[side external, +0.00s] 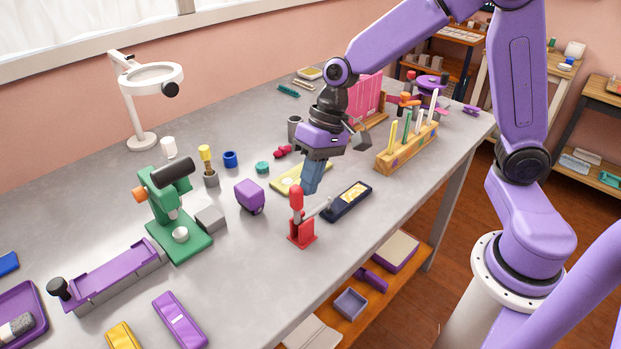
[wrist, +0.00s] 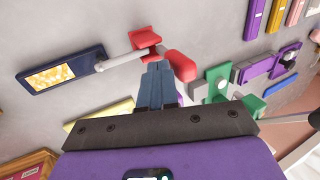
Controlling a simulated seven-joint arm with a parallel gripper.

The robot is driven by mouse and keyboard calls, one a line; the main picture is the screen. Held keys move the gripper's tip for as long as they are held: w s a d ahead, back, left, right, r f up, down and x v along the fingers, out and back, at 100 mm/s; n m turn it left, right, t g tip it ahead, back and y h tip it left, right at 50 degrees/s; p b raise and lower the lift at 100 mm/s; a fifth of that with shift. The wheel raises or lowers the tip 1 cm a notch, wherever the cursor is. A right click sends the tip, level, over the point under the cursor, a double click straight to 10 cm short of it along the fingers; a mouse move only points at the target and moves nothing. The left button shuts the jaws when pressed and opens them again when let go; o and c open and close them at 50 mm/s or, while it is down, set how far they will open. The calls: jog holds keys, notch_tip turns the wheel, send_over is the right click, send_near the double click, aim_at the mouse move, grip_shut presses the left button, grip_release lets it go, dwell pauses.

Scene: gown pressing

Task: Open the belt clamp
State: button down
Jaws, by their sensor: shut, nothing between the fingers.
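The belt clamp (side external: 302,236) looks to be the red toggle clamp near the table's front edge. Its red handle (side external: 296,198) stands upright, and its grey arm (side external: 318,209) reaches out to the right toward a dark blue tray-like block (side external: 347,202). In the wrist view the clamp's red base (wrist: 147,38), handle (wrist: 180,66) and grey arm (wrist: 118,57) all show. My gripper (side external: 311,188) points down with its blue-grey fingers together and empty, just behind and right of the handle in the side view. In the wrist view the fingertips (wrist: 158,68) appear close beside the handle; contact cannot be told.
A yellow plate (side external: 287,180) lies behind my gripper. A purple block (side external: 250,196) and a green press (side external: 175,215) stand to the left. A wooden rack (side external: 405,150) with upright sticks stands to the right. Bare table lies left of the clamp.

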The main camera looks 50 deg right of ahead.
jog(key=shift+a, duration=0.1)
jog(key=shift+a+r+h, duration=0.1)
jog(key=shift+a+h, duration=0.1)
jog(key=shift+h, duration=0.2)
jog(key=shift+a, duration=0.2)
jog(key=shift+a+r+h, duration=0.2)
jog(key=shift+a+h, duration=0.65)
jog(key=shift+h, duration=0.15)
jog(key=a+f+h, duration=0.2)
jog(key=a+h, duration=0.5)
jog(key=h, duration=0.2)
jog(key=shift+a+f, duration=0.3)
jog(key=shift+h, duration=0.3)
jog(key=shift+d+f, duration=0.1)
jog(key=shift+d, duration=0.1)
